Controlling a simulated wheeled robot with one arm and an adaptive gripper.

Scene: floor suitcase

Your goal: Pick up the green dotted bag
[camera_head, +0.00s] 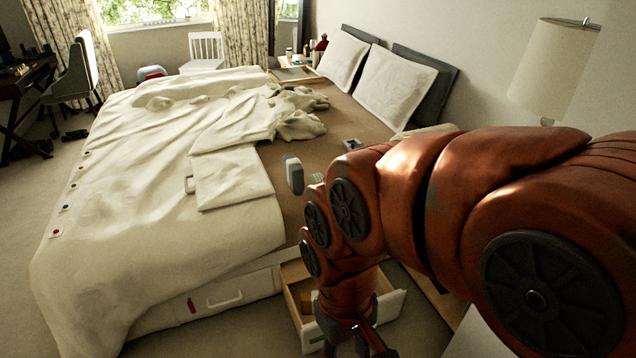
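I cannot make out a green dotted bag in this view. My gripper (350,346) points down at the bottom edge, in front of or over the drawer. Its fingertips are cut off or hidden, so neither its opening nor anything held shows.
A bed with a rumpled cream cover (150,180) fills the middle. A closed drawer (225,299) sits left of the open one. A lamp (556,66) stands at the right, and a chair (75,80) at the far left. Carpet (25,215) is clear at the left.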

